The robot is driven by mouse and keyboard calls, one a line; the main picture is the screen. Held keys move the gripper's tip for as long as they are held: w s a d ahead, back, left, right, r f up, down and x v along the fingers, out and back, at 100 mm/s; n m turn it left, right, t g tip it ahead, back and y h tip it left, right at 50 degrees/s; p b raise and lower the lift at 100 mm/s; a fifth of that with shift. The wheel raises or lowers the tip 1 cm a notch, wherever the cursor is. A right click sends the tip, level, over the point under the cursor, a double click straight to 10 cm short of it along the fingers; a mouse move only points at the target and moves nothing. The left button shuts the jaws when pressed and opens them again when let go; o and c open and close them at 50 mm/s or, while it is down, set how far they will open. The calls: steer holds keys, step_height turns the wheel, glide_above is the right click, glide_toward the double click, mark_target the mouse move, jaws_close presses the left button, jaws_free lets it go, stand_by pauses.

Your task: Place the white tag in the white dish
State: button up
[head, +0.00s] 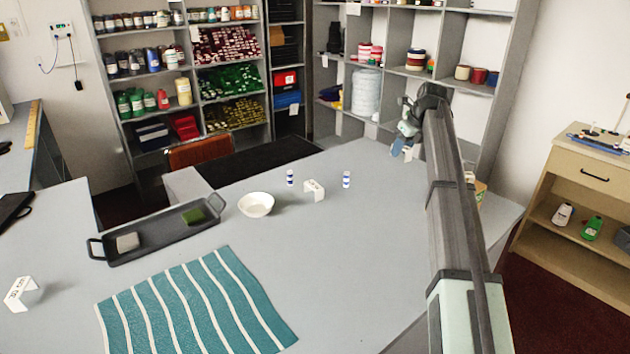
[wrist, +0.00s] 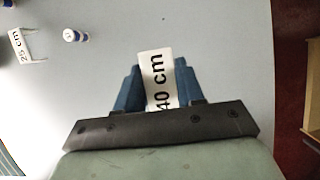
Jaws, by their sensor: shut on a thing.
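A white tag (wrist: 157,75) printed "40 cm" stands between the blue fingers of my gripper (wrist: 156,84) in the wrist view. My gripper is shut on it. In the head view my gripper (head: 404,142) is over the far right part of the counter, well to the right of the white dish; the tag is too small to make out clearly there. The white dish (head: 256,205) is a round shallow bowl on the counter, right of the dark tray, and looks empty. The dish does not show in the wrist view.
A folded white card (head: 314,190) stands between two small blue-and-white bottles (head: 290,178) (head: 347,179). A dark tray (head: 150,247) holds a white and a green piece. A striped teal cloth (head: 190,305) lies in front. Another folded card (head: 22,293) stands far left. The counter's middle is clear.

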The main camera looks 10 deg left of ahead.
steer(key=s+a+n, duration=0.2)
steer(key=a, duration=1.3)
steer(key=r+n+g+y, duration=0.1)
steer(key=r+n+g, duration=0.1)
steer(key=n, duration=0.2)
glide_above(252, 208)
steer(key=d, duration=0.2)
steer(key=shift+s+a+f, duration=0.1)
steer(key=shift+s+f, duration=0.05)
steer(key=shift+f, duration=2.4)
steer(key=shift+s+a+f, duration=0.1)
steer(key=shift+f, duration=2.4)
steer(key=shift+f, duration=0.3)
steer(key=o, duration=1)
